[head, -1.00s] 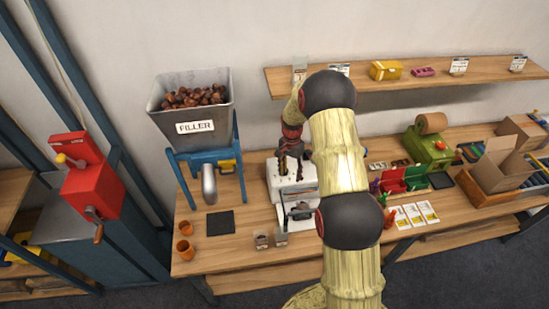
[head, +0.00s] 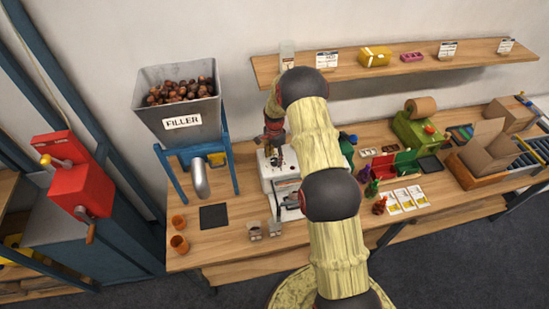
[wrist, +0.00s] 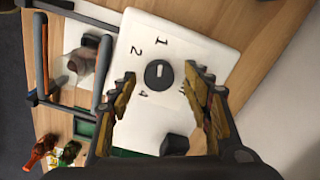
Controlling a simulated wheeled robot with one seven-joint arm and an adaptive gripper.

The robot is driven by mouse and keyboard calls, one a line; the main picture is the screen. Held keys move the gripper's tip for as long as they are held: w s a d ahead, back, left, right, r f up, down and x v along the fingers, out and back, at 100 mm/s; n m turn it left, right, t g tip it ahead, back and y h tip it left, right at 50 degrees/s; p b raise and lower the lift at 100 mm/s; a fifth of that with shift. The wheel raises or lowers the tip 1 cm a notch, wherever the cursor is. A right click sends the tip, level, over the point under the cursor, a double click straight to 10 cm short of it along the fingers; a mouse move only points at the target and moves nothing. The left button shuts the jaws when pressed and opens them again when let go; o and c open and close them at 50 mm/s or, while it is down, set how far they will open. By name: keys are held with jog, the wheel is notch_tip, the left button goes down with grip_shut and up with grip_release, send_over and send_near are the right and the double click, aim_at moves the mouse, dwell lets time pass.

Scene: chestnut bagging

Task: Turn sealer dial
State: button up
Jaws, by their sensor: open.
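The sealer (head: 270,172) is a white machine on the bench, partly hidden behind my arm in the head view. In the wrist view its white top (wrist: 205,45) carries a round dark dial (wrist: 159,74) with a pale pointer mark. The numbers 1 and 2 and a partly hidden 4 are printed around it. My gripper (wrist: 163,85) is open above the sealer top, its two fingers on either side of the dial in the picture. I cannot tell whether they touch it. In the head view my gripper (head: 275,150) points down over the sealer.
A dark knob (wrist: 174,144) stands beside the dial. The filler (head: 180,110) with chestnuts is left of the sealer. Coloured figures (head: 372,188), cards and a cardboard box (head: 485,155) lie right. A shelf (head: 400,62) is above.

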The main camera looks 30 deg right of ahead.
jog(key=shift+s+f, duration=0.1)
jog(key=shift+f, duration=0.3)
jog(key=shift+c, duration=0.2)
jog(key=c, duration=1.1)
